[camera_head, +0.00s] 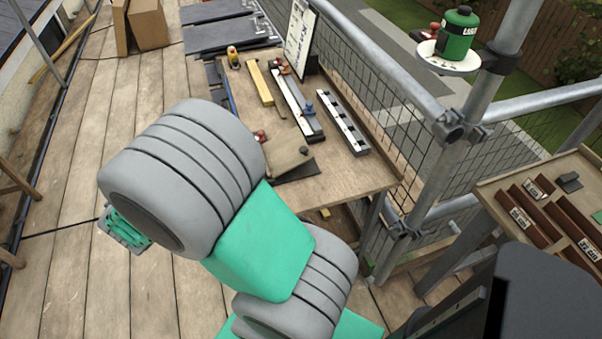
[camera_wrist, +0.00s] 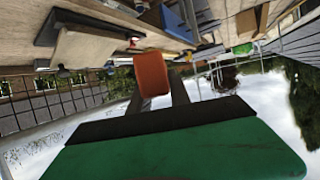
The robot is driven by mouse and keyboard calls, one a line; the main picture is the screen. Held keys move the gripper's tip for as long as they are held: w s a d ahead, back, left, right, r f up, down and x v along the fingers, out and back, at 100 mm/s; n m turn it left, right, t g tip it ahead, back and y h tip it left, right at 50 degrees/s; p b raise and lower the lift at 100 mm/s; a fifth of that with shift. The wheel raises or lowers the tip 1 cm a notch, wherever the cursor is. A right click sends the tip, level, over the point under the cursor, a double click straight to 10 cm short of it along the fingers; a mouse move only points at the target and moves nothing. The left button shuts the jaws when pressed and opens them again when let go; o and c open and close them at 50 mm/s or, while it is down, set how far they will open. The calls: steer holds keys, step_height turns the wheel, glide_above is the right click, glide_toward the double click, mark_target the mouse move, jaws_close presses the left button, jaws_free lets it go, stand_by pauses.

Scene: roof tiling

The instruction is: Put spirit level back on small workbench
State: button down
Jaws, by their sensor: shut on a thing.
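In the wrist view my gripper (camera_wrist: 160,97) is shut on an orange thing (camera_wrist: 151,74), whose blunt end faces the camera. Its full length is hidden, so I cannot tell from its shape whether it is the spirit level. A wooden workbench (camera_head: 362,174) stands at the centre, beyond my arm. On it lie a yellow bar (camera_head: 259,83), a long white and black tool (camera_head: 297,103) and a grey slotted bar (camera_head: 343,122).
A tan board (camera_head: 283,152) lies near the bench's front edge. A white sign (camera_head: 300,38) stands at its back. Scaffold poles (camera_head: 467,135) and mesh flank the right. A second bench (camera_head: 503,190) with brown strips stands right. The plank floor (camera_head: 80,150) is clear at left.

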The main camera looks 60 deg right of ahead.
steer(key=s+d+m+g+y+b, duration=0.1)
steer(key=s+d+m+g, duration=0.35)
steer(key=s, duration=0.35)
steer(key=s+d+r+m+g+y+b, duration=0.1)
steer(key=s+d+m+g, duration=0.35)
steer(key=s, duration=0.35)
steer(key=s+d+m+g, duration=0.3)
steer(key=s+m+g, duration=0.15)
steer(key=s, duration=0.35)
steer(key=s+a+b, duration=0.2)
steer(key=s+a, duration=0.2)
steer(key=s, duration=0.7)
steer(key=b, duration=0.5)
glide_above(356, 177)
steer(key=shift+n+g, duration=0.25)
steer(key=shift+n, duration=0.2)
step_height(356, 177, down, 10)
steer(key=shift+w+r, duration=0.1)
steer(key=shift+r, duration=0.1)
step_height(356, 177, down, 3)
steer(key=shift+d+r, duration=0.1)
steer(key=shift+r, duration=0.05)
steer(key=shift+f+b, duration=0.3)
steer(key=shift+f, duration=0.1)
steer(key=c, duration=1.7)
jaws_free()
steer(key=o, duration=0.5)
